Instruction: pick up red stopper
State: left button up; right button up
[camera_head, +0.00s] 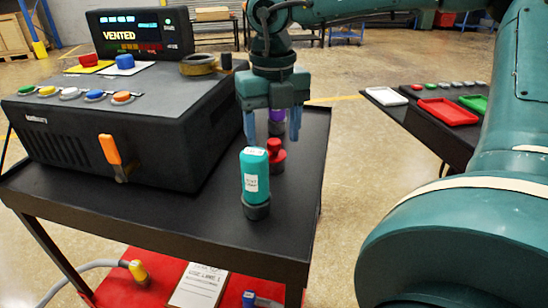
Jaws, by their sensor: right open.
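The red stopper (276,150) stands upright on the black cart top, just behind a teal labelled canister (255,176) that hides part of it. My right gripper (272,139) points down above the stopper. Its two blue-grey fingers are open, one on each side of the stopper's top in the picture. I cannot tell whether they touch it or how far above it they are. A purple thing (277,115) shows between the fingers, behind the stopper. My left gripper is not in view.
The black furnace unit (110,125) with an orange handle (110,149) fills the cart's left side. A tape roll (198,65) lies on it. The cart's front right top (285,220) is clear. At right, another table holds a red tray (447,112) and a white tray (386,96).

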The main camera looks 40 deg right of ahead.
aim_at(274, 142)
jog(key=shift+d+f+p, duration=0.15)
jog(key=shift+f+p, duration=0.15)
jog(key=shift+f, duration=2.4)
jog(key=shift+c, duration=0.4)
jog(key=c, duration=1)
jog(key=shift+o, duration=0.2)
jog(key=shift+r, duration=0.1)
notch_tip(274, 142, up, 10)
jog(key=shift+f, duration=0.1)
